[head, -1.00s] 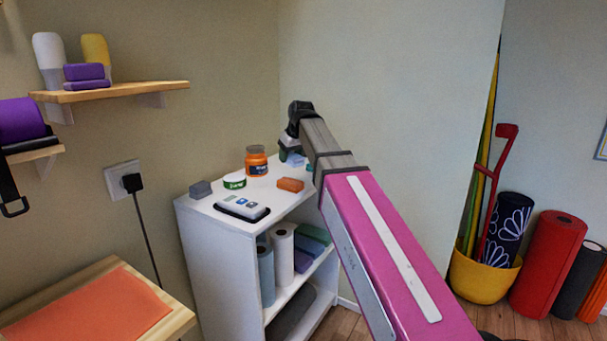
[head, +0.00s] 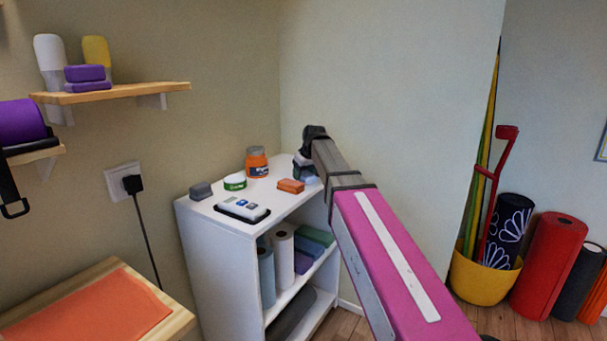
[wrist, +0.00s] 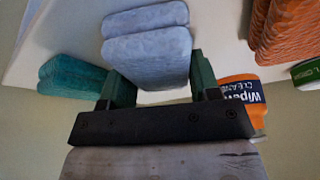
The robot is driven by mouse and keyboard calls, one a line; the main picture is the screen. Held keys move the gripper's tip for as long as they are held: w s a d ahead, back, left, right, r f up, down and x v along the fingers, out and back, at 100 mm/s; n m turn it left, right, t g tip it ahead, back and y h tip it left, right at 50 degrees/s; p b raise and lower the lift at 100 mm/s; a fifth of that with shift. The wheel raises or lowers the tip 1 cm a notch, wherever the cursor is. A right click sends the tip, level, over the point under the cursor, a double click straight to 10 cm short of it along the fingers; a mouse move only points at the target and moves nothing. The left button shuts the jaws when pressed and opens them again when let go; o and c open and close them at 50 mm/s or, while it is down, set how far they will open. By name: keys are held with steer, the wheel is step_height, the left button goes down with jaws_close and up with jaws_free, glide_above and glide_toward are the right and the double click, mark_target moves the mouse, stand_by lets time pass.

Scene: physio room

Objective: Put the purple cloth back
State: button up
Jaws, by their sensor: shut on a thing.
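My gripper (wrist: 160,78) is shut on a folded, pale lavender-grey cloth (wrist: 148,55); both fingers are at its sides in the wrist view. In the head view my gripper (head: 308,145) is low over the back right corner of the white shelf unit's top (head: 213,214). I cannot tell whether the held cloth touches the top. A deeper purple folded cloth (head: 303,263) lies in the unit's middle compartment, below a green one (head: 316,236). Two purple folded pieces (head: 85,73) are stacked on the wooden wall shelf.
A teal folded cloth (wrist: 70,75) lies close left of my gripper in the wrist view. An orange cloth (head: 291,186), an orange jar (head: 257,163), a green-and-white tin (head: 235,182), a grey block (head: 200,190) and a white device (head: 242,208) stand on the top. The wall rises behind.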

steer(key=o, duration=0.9)
steer(key=v, duration=1.2)
